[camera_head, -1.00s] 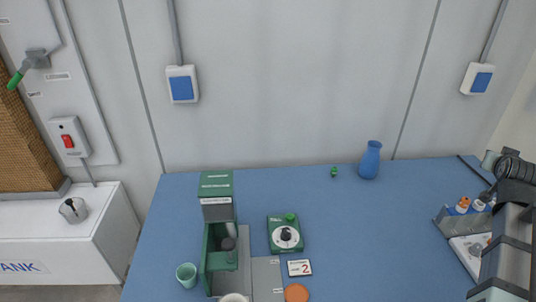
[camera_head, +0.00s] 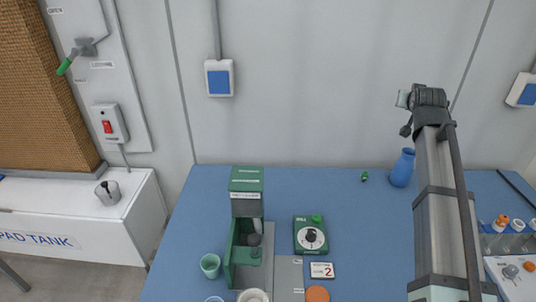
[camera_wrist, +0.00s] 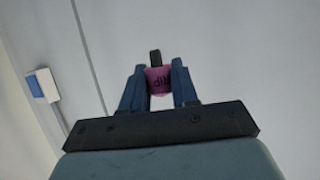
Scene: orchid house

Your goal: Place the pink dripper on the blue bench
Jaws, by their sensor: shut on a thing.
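The pink dripper (camera_wrist: 158,84) shows in the wrist view, held between the two blue fingers of my gripper (camera_wrist: 158,67). It has dark lettering on its side and a dark stub above it. The gripper is shut on it, with a pale wall behind. In the head view my arm rises over the right part of the blue bench (camera_head: 365,225); I cannot make out the dripper there.
On the bench stand a green machine (camera_head: 246,188), a teal cup (camera_head: 210,265), a green dial box (camera_head: 310,236), a number card (camera_head: 321,270), an orange disc (camera_head: 317,294) and a blue vase (camera_head: 402,168). A bottle rack (camera_head: 510,243) is at right. The bench middle is clear.

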